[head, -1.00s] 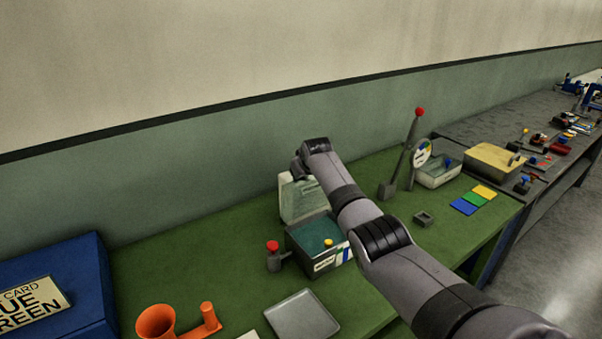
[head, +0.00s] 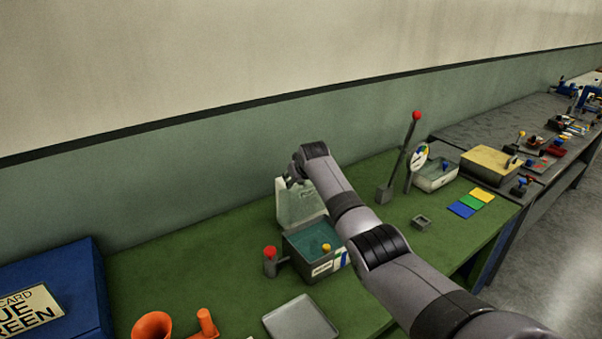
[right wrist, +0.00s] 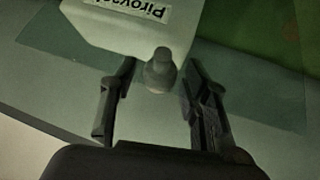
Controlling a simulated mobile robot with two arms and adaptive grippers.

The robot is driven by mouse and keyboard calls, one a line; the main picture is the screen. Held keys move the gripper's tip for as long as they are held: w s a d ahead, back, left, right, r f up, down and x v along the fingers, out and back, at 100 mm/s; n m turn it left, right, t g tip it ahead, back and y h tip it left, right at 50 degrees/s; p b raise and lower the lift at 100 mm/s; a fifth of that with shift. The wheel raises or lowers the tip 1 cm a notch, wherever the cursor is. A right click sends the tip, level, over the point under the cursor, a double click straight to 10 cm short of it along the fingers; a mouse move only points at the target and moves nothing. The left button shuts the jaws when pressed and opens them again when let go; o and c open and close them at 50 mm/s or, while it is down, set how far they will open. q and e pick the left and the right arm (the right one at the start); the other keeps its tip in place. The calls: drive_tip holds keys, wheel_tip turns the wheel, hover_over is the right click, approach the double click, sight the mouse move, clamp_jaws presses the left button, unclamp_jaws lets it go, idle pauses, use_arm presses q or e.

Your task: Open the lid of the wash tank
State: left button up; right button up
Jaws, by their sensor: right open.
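The wash tank (head: 314,262) is a grey box on the green bench, with a teal surface and a yellow knob (head: 327,247) at its front. I cannot tell if the teal is a clear lid or the liquid inside. A pale upright piece with a label (head: 297,204) stands right behind the tank; it also shows in the right wrist view (right wrist: 125,30) with a grey knob or cap (right wrist: 160,70). My right gripper (head: 292,181) is over its top. In the wrist view its open fingers (right wrist: 160,92) stand either side of the cap, not closed on it. My left gripper is out of view.
A red-topped lever (head: 270,262) stands left of the tank. A grey tray (head: 300,318) lies in front, an orange funnel (head: 152,325) front left. A tall red-tipped lever (head: 400,160) stands at right. The wall (head: 180,200) is close behind.

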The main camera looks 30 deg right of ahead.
drive_tip(key=v, duration=1.1)
drive_tip(key=shift+s, duration=0.2)
drive_tip(key=shift+a, duration=0.1)
